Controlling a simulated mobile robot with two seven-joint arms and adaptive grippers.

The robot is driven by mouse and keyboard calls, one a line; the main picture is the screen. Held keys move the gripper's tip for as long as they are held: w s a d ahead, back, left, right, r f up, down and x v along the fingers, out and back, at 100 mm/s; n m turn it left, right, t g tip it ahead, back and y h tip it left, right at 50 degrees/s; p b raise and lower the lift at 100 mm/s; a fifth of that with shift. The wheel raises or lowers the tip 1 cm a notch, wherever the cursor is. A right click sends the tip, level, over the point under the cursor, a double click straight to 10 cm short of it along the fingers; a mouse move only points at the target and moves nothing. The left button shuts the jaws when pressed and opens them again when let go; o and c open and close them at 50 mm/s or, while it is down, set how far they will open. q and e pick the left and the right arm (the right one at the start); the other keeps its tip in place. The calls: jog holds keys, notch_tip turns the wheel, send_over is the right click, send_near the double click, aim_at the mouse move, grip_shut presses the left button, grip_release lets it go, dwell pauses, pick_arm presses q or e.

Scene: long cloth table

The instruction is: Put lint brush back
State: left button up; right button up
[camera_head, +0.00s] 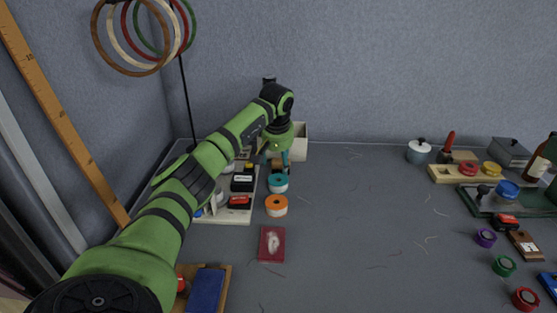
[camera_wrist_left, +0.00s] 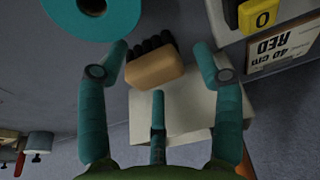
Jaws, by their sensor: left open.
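A tan block with a row of dark lumps or bristles along one side, which looks like the lint brush (camera_wrist_left: 154,69), shows between the fingers of my left gripper (camera_wrist_left: 160,76) in the left wrist view. In the head view only a small brown part of it (camera_head: 277,163) shows under the gripper (camera_head: 276,158). My left gripper is open, with its teal fingers spread around the block and pointing down. I cannot tell whether any finger touches it. A pale box (camera_head: 300,142) stands just behind the gripper; it also shows in the wrist view (camera_wrist_left: 185,112). My right gripper is out of view.
A teal roll (camera_head: 278,183) and an orange roll (camera_head: 276,205) stand in front of the gripper. A pale tray (camera_head: 232,216) with labelled blocks is at their left. A red pad (camera_head: 271,244) with white fluff lies nearer. The table's middle is clear except for threads.

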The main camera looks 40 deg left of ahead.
pick_arm(q)
jog(key=v, duration=1.2)
jog(key=shift+p, duration=0.35)
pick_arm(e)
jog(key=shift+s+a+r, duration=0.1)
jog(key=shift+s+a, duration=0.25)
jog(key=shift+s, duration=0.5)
pick_arm(q)
jog(key=shift+w+r, duration=0.1)
